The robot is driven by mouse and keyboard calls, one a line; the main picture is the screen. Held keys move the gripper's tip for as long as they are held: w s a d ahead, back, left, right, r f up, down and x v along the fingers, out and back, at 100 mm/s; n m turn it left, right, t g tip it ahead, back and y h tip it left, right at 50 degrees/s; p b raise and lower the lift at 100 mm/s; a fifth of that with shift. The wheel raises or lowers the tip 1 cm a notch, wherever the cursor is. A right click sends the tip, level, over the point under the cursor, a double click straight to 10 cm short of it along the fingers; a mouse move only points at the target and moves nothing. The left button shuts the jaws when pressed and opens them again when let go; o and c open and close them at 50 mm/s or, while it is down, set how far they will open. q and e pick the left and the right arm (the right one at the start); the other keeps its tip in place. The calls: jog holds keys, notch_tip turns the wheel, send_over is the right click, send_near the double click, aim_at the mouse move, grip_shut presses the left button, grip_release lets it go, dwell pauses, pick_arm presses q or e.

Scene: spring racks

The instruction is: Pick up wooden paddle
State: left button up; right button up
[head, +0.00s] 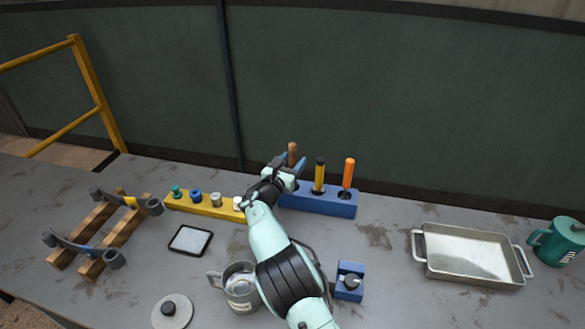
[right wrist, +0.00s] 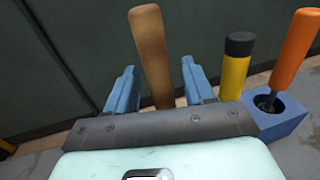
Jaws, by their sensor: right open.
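The wooden paddle (head: 292,153) stands upright at the left end of the blue rack (head: 325,203), beside a yellow tool with a black cap (head: 320,173) and an orange-handled tool (head: 348,174). In the right wrist view the brown paddle (right wrist: 152,55) rises between the two blue fingers of my right gripper (right wrist: 149,92). The fingers are open, with a gap on each side of it. In the head view my right gripper (head: 291,165) is at the paddle and hides its lower part. My left gripper is not in view.
A yellow rack (head: 205,206) with small knobs stands left of the blue rack. A metal mug (head: 240,288), a small blue block (head: 349,283) and a dark tablet (head: 190,240) lie nearer. A metal tray (head: 420,246) and teal mug (head: 555,243) are at right. A wall stands behind.

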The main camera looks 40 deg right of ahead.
aim_at(292, 144)
grip_shut()
jog(key=shift+r, duration=0.1)
notch_tip(292, 144, up, 10)
jog(key=shift+f+p, duration=0.1)
jog(key=shift+p, duration=0.75)
jog(key=shift+a, duration=0.1)
